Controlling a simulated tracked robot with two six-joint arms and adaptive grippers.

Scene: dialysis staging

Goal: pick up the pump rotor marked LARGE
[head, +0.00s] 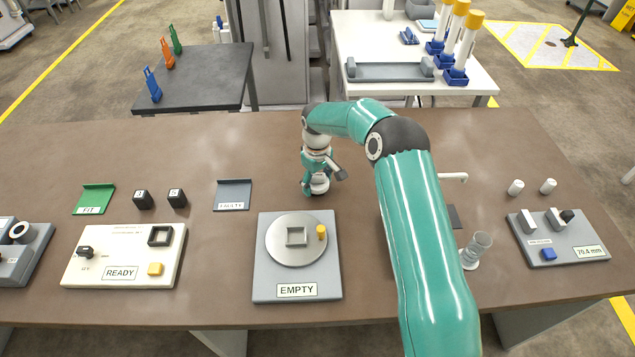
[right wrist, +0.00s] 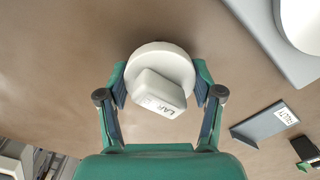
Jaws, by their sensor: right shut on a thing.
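The pump rotor is a white disc with a raised block on top; it shows between the fingers in the right wrist view (right wrist: 172,92). The letters "LAR" can be read on the block, and the rest of its mark is hard to read. My right gripper (right wrist: 160,88) is shut on the rotor, one finger at each side. In the head view my right gripper (head: 317,184) is over the brown table, behind the grey plate marked EMPTY, with part of the white rotor (head: 320,186) showing. I cannot tell whether the rotor touches the table. My left gripper is not in view.
The EMPTY plate (head: 262,283) carries a round disc with a square recess and a yellow peg. A grey FAULTY tray (head: 233,192), two black cubes, a green FIT tray (head: 94,196) and a READY panel (head: 122,245) stand left. A gauge reading 79.4 mm (head: 555,238) stands right.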

